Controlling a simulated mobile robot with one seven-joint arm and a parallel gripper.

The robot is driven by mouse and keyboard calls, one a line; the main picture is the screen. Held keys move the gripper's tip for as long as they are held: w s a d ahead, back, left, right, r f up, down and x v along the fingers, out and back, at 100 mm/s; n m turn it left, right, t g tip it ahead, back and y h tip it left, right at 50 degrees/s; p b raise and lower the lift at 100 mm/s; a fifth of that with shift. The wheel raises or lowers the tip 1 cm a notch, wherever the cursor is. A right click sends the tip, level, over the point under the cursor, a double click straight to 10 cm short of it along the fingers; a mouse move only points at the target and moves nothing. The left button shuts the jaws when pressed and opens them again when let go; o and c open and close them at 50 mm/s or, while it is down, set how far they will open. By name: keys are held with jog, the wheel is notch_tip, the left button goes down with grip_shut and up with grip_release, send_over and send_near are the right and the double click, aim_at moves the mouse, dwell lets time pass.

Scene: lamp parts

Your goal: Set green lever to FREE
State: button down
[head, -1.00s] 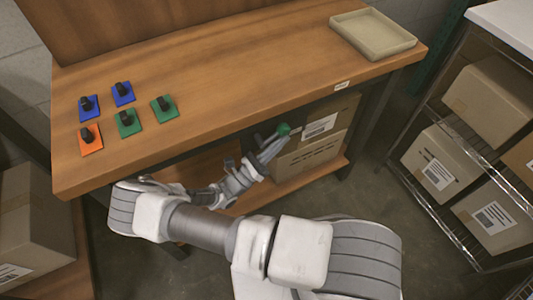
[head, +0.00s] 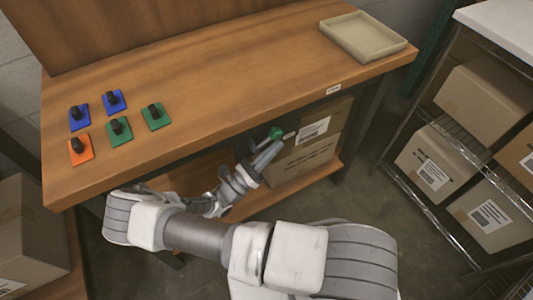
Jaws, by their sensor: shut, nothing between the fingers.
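The green lever (head: 276,132) shows in the head view as a small green knob with a short pale rod at its right, under the front edge of the workbench. My gripper (head: 274,146) is shut and empty, just below the green knob, its fingers pointing up and right. The fingertips partly overlap the knob; I cannot tell whether they touch it. The lever's pivot and any FREE marking cannot be made out. A small white label (head: 333,88) sits on the bench's front edge, its text too small to read.
The wooden workbench (head: 230,85) carries blue, green and orange plates with black knobs at left and a beige tray (head: 362,37) at right. Cardboard boxes (head: 305,160) stand on the lower shelf behind my gripper. A wire rack (head: 440,225) with boxes stands at right.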

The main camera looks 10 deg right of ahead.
notch_tip(320, 180, down, 12)
jog(key=s+b, duration=0.1)
jog(key=s, duration=0.1)
jog(key=shift+a+b, duration=0.2)
jog(key=shift+b, duration=0.1)
dwell(0.4)
